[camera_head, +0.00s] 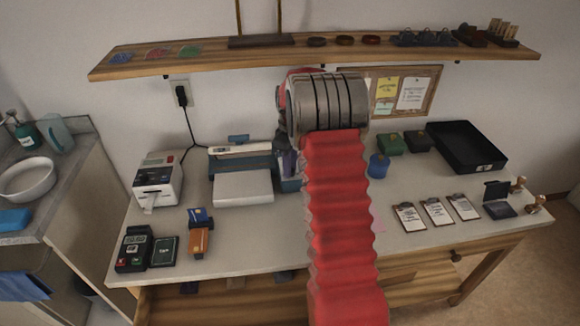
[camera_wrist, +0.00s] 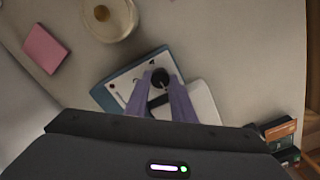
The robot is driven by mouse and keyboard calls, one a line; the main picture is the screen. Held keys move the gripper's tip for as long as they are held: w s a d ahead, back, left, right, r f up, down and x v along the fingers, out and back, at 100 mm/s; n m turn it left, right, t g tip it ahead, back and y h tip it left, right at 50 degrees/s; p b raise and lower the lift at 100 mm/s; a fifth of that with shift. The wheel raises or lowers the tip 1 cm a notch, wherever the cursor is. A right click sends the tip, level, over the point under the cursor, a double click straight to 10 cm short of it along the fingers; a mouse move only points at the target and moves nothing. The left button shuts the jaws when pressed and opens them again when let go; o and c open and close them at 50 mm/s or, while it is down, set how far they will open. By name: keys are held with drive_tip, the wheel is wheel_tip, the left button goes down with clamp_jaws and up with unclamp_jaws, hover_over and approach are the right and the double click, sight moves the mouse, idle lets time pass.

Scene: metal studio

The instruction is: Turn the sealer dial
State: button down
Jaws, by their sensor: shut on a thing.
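The sealer (camera_head: 240,152) stands toward the back of the table, with a teal body and a long white bar across its top. Its dial is hidden behind my arm in the head view. In the wrist view the round black dial (camera_wrist: 160,73) sits on a pale panel with a blue edge. My gripper (camera_wrist: 160,80) has its two purple fingers shut on the dial, one on each side. In the head view only part of the purple fingers (camera_head: 288,160) shows beside my red arm.
A white printer (camera_head: 158,181) stands left of the sealer, with a card terminal (camera_head: 134,248) in front. Clipboards (camera_head: 437,210) and a black tray (camera_head: 466,147) lie at the right. A wooden shelf (camera_head: 205,58) runs above. A pink pad (camera_wrist: 44,48) lies apart from the panel.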

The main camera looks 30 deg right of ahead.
drive_tip(key=shift+w+r, duration=0.1)
drive_tip(key=shift+w, duration=0.05)
idle(0.3)
drive_tip(key=c, duration=1.5)
unclamp_jaws()
wheel_tip(320, 180, up, 14)
drive_tip(key=shift+f, duration=0.2)
drive_tip(key=shift+s, duration=0.2)
